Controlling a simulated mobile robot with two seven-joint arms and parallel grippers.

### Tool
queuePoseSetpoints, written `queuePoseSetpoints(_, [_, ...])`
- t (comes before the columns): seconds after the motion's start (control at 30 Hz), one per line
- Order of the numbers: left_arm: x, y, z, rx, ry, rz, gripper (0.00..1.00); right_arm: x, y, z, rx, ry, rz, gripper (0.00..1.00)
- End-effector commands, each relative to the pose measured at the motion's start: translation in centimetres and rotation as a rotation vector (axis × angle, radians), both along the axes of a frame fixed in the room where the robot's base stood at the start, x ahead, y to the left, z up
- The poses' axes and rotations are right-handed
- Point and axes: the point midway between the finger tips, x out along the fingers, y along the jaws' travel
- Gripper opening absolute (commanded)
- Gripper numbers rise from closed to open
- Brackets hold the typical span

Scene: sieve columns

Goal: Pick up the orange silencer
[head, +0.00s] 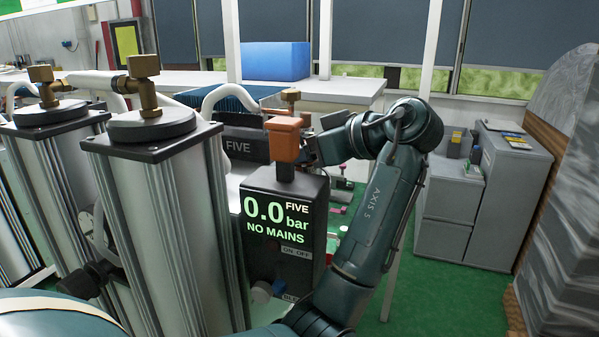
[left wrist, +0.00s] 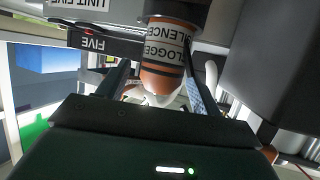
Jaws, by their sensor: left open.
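In the left wrist view the orange silencer (left wrist: 163,80), with a white band of lettering, is attached to a dark round fitting (left wrist: 172,12). My left gripper (left wrist: 155,88) is open, with one finger on each side of the silencer; I cannot tell whether either finger touches it. In the head view my left gripper (head: 306,150) is just behind and right of an orange block with a brass top (head: 285,138). I do not clearly see the silencer there; the block seems to hide it and the fingertips. My right gripper is not in view.
The orange block stands on a dark display box (head: 285,225) reading 0.0 bar, NO MAINS. Metal columns (head: 160,210) with brass fittings stand close on the left. A dark unit marked FIVE (head: 240,146) is behind. Grey cabinets (head: 490,190) are at right, with green floor between.

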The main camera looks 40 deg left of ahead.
Motion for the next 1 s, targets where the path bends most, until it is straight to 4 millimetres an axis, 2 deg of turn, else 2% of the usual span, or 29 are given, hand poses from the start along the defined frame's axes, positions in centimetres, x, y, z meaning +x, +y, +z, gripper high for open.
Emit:
queuePoseSetpoints(0.13, [0.00, -0.01, -0.01, 0.000, 0.000, 0.000, 0.64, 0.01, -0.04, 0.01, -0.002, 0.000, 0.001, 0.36])
queuePoseSetpoints(0.73, [0.01, 0.01, 0.00, 0.000, 0.000, 0.000, 0.15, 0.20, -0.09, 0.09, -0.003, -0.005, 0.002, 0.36])
queuePoseSetpoints(1.0, [0.01, 0.02, 0.16, 0.000, -0.001, -0.001, 0.15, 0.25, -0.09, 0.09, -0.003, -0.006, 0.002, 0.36])
